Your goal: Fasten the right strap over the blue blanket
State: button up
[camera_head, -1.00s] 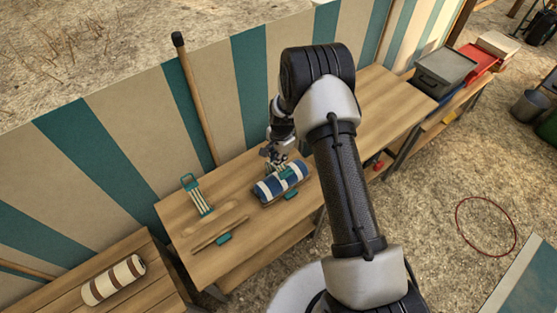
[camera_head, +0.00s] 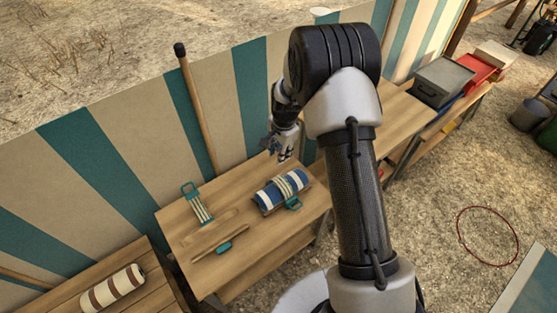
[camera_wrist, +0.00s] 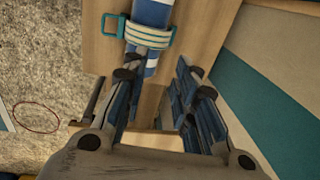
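The blue blanket (camera_head: 268,197) is a blue-and-white roll lying on the wooden table. The right strap (camera_head: 285,184), pale bands with teal ends, lies across the roll. Its teal loop (camera_head: 293,204) is down at the near side of the roll. The wrist view shows the strap (camera_wrist: 148,36) crossing the blanket (camera_wrist: 151,12), with the teal loop (camera_wrist: 114,26) at its left end. I cannot tell whether the loop is hooked on its catch. My gripper (camera_head: 280,155) is open and empty, raised behind the roll. Its spread fingers (camera_wrist: 156,72) show in the wrist view.
A second strap (camera_head: 198,205) with a teal loop lies open at the table's left, with a teal catch (camera_head: 224,247) by a wooden strip. A brown-striped roll (camera_head: 112,288) lies on the lower left table. A wooden pole (camera_head: 197,110) leans on the striped wall behind.

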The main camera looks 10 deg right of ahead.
jog(key=shift+s+r, duration=0.1)
jog(key=shift+r, duration=1.3)
jog(key=s+r+n+t, duration=0.1)
jog(key=s+r+n, duration=0.3)
jog(key=r, duration=0.6)
jog(key=s+r+n+t, duration=0.1)
jog(key=s+r, duration=0.5)
jog(key=r, duration=0.4)
jog(key=s+r+n, duration=0.3)
jog(key=s+n, duration=0.1)
jog(key=s, duration=0.7)
jog(key=s+a+r+n+t, duration=0.1)
jog(key=s+r+n, duration=0.3)
jog(key=s, duration=0.8)
jog(key=shift+s+h, duration=0.15)
jog(key=shift+h, duration=0.15)
